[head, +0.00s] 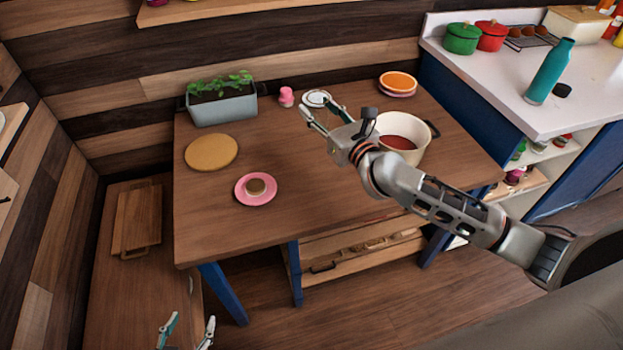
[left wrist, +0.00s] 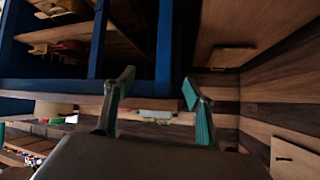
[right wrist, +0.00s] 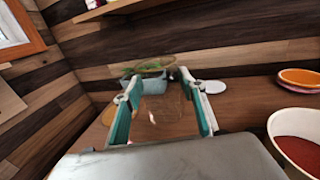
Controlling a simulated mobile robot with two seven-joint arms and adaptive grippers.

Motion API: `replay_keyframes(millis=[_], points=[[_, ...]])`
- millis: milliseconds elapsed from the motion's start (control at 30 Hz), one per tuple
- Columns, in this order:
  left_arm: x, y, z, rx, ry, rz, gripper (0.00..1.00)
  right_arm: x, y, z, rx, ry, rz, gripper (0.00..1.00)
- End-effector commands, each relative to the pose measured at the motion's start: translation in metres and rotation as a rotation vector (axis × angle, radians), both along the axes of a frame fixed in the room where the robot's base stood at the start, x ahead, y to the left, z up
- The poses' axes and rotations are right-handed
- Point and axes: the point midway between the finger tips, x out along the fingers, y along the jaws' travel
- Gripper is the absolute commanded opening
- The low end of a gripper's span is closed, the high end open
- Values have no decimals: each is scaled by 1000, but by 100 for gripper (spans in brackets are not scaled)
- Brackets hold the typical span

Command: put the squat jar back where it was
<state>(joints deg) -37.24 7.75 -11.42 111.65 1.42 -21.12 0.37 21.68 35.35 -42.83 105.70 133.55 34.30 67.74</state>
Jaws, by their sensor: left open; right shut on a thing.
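My right gripper (head: 321,111) is above the back of the wooden table (head: 330,205), by a small white plate (head: 317,97). In the right wrist view its fingers are shut on a clear, see-through thing (right wrist: 162,112), which looks like the squat jar. The jar's outline is faint, and I cannot make it out in the head view. My left gripper (head: 188,328) is open and empty, low in front of the table near the bottom edge of the head view.
On the table are a planter (head: 222,108), a round board (head: 211,152), a pink plate (head: 256,189), a pink item (head: 286,96), a large pot (head: 412,152) and an orange dish (head: 398,82). The table's front middle is clear. A white counter (head: 500,85) stands right.

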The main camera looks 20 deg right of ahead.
Motion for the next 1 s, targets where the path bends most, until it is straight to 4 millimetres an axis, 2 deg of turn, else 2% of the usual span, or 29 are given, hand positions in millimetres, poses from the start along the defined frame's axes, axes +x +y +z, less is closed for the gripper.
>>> replay_keyframes(millis=[67, 167, 267, 400, 700, 800, 1000], points=[[0, 0, 0, 0, 1, 0, 55, 0, -1, 1, 0, -1, -3, 9], [0, -1, -3, -1, 0, 0, 55, 0, -1, -8, 1, 1, -5, 9], [0, -4, -7, -5, -2, -3, 55, 0, -1, -28, 1, 3, -6, 9], [1, -11, -14, -16, -11, -12, 55, 0, -1, -65, 2, 6, -6, 9], [-3, -9, -53, -14, 0, -11, 55, 0, -1, -139, 4, 6, -6, 9], [-6, -8, -63, -12, 8, -11, 55, 0, -1, -152, 3, 6, -5, 9], [-9, -7, -72, -9, 17, -12, 55, 1, -2, -159, 1, 0, -4, 9]])
